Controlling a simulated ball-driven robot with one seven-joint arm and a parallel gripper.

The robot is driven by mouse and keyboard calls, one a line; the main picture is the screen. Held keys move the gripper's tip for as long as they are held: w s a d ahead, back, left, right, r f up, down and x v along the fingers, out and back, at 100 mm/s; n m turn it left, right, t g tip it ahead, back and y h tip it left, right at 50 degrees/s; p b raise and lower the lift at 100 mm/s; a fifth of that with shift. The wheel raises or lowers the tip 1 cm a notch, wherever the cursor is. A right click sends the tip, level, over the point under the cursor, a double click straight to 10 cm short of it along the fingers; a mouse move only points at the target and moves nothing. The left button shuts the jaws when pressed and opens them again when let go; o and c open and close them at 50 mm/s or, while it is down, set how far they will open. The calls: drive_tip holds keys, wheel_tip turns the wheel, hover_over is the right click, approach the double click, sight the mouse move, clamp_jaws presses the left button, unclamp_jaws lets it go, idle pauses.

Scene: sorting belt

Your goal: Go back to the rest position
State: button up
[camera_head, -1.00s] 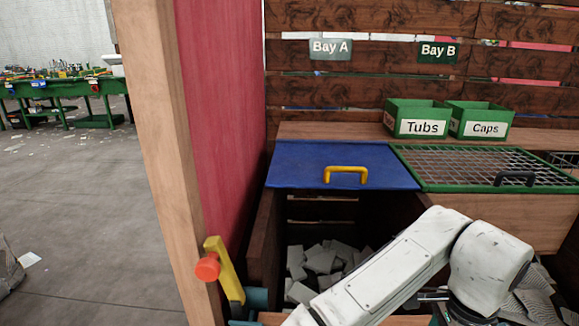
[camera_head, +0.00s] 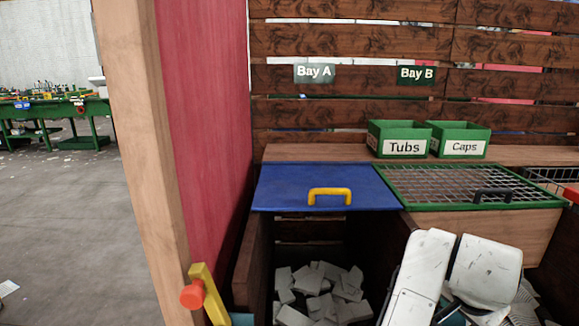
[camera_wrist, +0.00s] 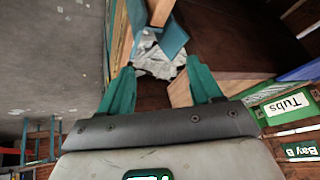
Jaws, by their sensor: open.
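My gripper (camera_wrist: 160,92) shows in the wrist view with its two green fingers spread wide apart and nothing between them. Beyond the fingertips, that view shows a bin opening with pale pieces in it. In the head view my white arm is at the lower right, in front of the bays, and the gripper's fingers cannot be made out there.
A blue lid (camera_head: 290,188) with a yellow handle lies over one bay, above pale blocks (camera_head: 320,292). A green mesh lid (camera_head: 455,185) is beside it. The green Tubs bin (camera_head: 400,140) and Caps bin (camera_head: 460,141) stand behind. A red-and-wood partition (camera_head: 205,120) rises at left.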

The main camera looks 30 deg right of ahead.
drive_tip(key=w+a+f+n+t+p, duration=0.2)
drive_tip(key=a+f+n, duration=0.5)
drive_tip(key=n, duration=0.5)
drive_tip(key=s+a+f+n+g+y, duration=0.1)
drive_tip(key=s+a+f+n+y, duration=0.2)
drive_tip(key=s+a+f, duration=0.2)
drive_tip(key=s+a+f+n+g+y, duration=0.1)
drive_tip(key=s+a+f+n+y, duration=0.1)
drive_tip(key=s+a+f, duration=0.3)
drive_tip(key=a+f+n, duration=0.1)
drive_tip(key=a+f, duration=0.2)
drive_tip(key=a, duration=0.3)
drive_tip(key=shift+f+y+p, duration=0.3)
drive_tip(key=shift+f+y, duration=0.05)
drive_tip(key=shift+y, duration=0.05)
